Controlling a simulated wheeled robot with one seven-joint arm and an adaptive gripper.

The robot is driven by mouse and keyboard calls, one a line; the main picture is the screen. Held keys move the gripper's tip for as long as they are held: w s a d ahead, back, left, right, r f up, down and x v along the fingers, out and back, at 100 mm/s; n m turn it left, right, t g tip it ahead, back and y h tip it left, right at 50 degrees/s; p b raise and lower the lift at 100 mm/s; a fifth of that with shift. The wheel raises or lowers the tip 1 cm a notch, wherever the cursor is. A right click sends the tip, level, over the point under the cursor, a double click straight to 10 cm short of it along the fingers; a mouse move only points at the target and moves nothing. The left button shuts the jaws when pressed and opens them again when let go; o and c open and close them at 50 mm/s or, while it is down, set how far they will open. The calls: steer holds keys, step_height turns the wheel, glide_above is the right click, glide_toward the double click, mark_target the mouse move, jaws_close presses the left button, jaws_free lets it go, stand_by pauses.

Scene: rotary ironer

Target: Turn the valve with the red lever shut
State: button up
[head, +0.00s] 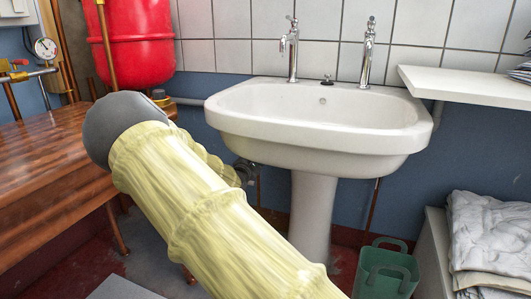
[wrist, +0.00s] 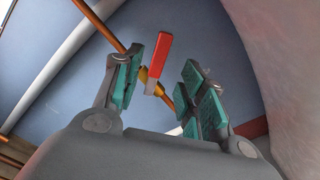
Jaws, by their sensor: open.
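The red lever (wrist: 162,55) shows in the wrist view, with a pale metal part at its lower end. It sits at a valve on a thin copper pipe (wrist: 105,28) against a blue wall. The lever slants across the pipe's line in this picture. My gripper (wrist: 161,72) is open, with one teal-padded finger on each side of the lever in the picture. I cannot tell whether either finger touches it. In the head view, my pale-sleeved arm reaches down toward the space under the sink (head: 320,140), and this lever is not visible there.
The sink's pedestal (head: 312,215) stands right of my arm. A green bin (head: 385,275) stands at lower right. A white shelf (head: 470,85) juts out at right.

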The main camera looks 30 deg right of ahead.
steer(key=b+x, duration=0.3)
steer(key=x, duration=0.4)
jaws_close()
